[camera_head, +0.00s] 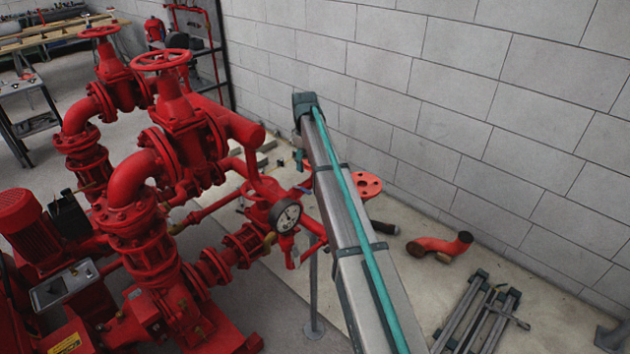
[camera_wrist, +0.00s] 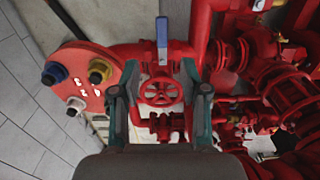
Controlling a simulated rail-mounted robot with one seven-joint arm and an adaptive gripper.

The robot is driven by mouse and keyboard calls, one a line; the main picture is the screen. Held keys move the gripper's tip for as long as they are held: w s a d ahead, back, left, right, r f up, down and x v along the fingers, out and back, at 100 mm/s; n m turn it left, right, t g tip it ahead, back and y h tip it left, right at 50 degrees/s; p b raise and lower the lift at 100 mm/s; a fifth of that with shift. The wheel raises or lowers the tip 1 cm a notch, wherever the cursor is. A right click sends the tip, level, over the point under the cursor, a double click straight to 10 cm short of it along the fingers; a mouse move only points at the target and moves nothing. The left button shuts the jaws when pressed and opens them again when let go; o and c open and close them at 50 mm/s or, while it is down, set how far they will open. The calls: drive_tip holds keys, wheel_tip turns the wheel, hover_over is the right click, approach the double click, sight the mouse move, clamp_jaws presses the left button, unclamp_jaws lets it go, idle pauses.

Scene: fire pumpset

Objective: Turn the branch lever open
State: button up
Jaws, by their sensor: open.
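In the wrist view, a lever with a blue handle (camera_wrist: 162,40) stands upright in the picture against a red pipe (camera_wrist: 200,55). My gripper (camera_wrist: 160,74) is open, with one finger on each side. The lever lies ahead of the fingertips, near the middle of the gap, and no contact shows. Nothing is held. In the head view, my arm blocks much of the area around the gripper, and I cannot make out the lever there.
A small red handwheel (camera_wrist: 160,93) shows between the fingers. A red disc (camera_wrist: 88,75) with blue, yellow and white fittings is at left. In the head view, red pumps and valves (camera_head: 180,130) crowd the left, with a pressure gauge (camera_head: 287,215). A block wall (camera_head: 480,110) stands at right.

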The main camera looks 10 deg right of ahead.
sight(306, 190)
wheel_tip(306, 190, down, 10)
drive_tip(key=p, duration=0.3)
drive_tip(key=shift+s+a+f, duration=0.1)
drive_tip(key=shift+f, duration=0.15)
drive_tip(key=shift+c, duration=0.2)
clamp_jaws()
